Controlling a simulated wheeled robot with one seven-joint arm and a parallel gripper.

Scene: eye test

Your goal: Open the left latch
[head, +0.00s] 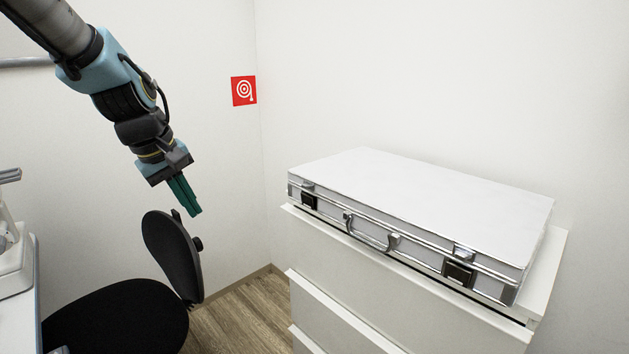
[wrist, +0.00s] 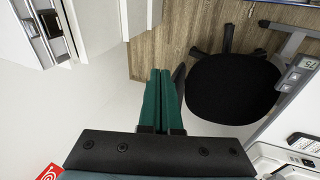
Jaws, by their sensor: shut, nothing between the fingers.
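A white case (head: 420,195) with silver metal edges lies flat on a white drawer cabinet, its lid down. The left latch (head: 309,199), a dark plate with a silver clasp above it, is on its front near the left end. It also shows in the wrist view (wrist: 50,23) at the top left. A similar right latch (head: 459,272) is near the right end, with a silver handle (head: 370,235) between them. My gripper (head: 194,212) is shut and empty, in the air left of the case and well apart from it. Its green fingers (wrist: 163,72) lie together in the wrist view.
The drawer cabinet (head: 350,275) stands against the wall; a lower drawer (head: 335,320) sticks out. A black chair (head: 172,255) stands below my gripper. A white desk (head: 22,300) is at the left. A red sign (head: 243,91) hangs on the wall. Air between gripper and case looks clear.

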